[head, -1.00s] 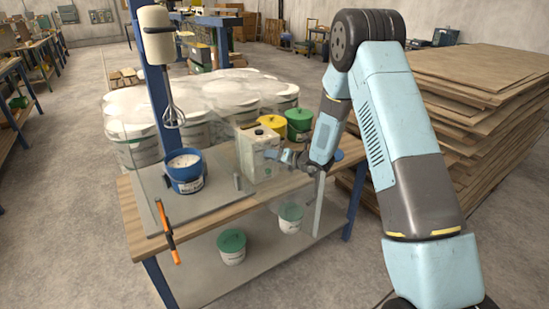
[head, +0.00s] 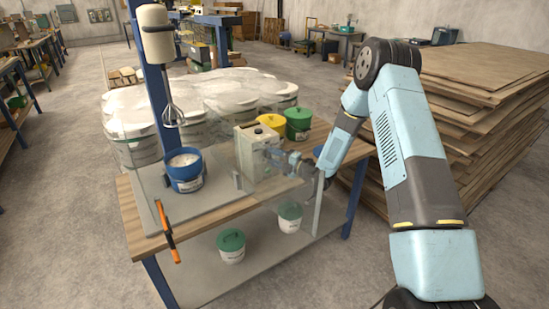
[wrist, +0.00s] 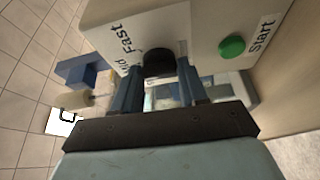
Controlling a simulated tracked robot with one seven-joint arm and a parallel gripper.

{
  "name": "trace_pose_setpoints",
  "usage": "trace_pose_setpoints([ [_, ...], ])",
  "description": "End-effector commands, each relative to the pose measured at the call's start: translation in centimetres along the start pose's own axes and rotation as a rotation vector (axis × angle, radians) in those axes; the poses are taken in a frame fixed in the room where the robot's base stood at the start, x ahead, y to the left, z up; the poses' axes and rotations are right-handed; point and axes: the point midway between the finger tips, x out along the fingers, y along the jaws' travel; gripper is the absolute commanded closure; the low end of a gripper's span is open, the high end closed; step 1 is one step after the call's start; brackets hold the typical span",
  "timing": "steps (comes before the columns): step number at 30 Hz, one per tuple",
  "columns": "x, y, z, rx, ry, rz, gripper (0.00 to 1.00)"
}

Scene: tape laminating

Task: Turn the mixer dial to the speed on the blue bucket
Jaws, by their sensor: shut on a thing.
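The mixer's control box (head: 258,150) stands on the workbench, cream-coloured. In the wrist view its face shows a black dial (wrist: 157,62), a green button (wrist: 231,46) marked "Start", the word "Fast" and a partly hidden label ending in "d". My gripper (wrist: 156,76) has its two fingers on either side of the dial, shut on it. The dial's pointer cannot be made out. The blue bucket (head: 186,174) holds white material and stands under the mixer (head: 156,40) and its whisk (head: 173,115). The bucket has a white label, too small to read.
A yellow bucket (head: 272,123) and a green bucket (head: 299,122) stand behind the box. Clear panels surround part of the bench (head: 215,213). An orange-handled bar (head: 165,230) is at the front left. Stacked boards (head: 490,100) stand at the right.

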Motion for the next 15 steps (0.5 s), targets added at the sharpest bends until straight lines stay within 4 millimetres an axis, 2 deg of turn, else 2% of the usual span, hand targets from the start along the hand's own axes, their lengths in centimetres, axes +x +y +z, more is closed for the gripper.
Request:
trace_pose_setpoints([
  [1,-0.48,-0.61,0.41,0.045,-0.01,0.008,0.88],
  [15,-0.35,-1.1,0.18,0.45,-0.01,0.177,0.88],
])
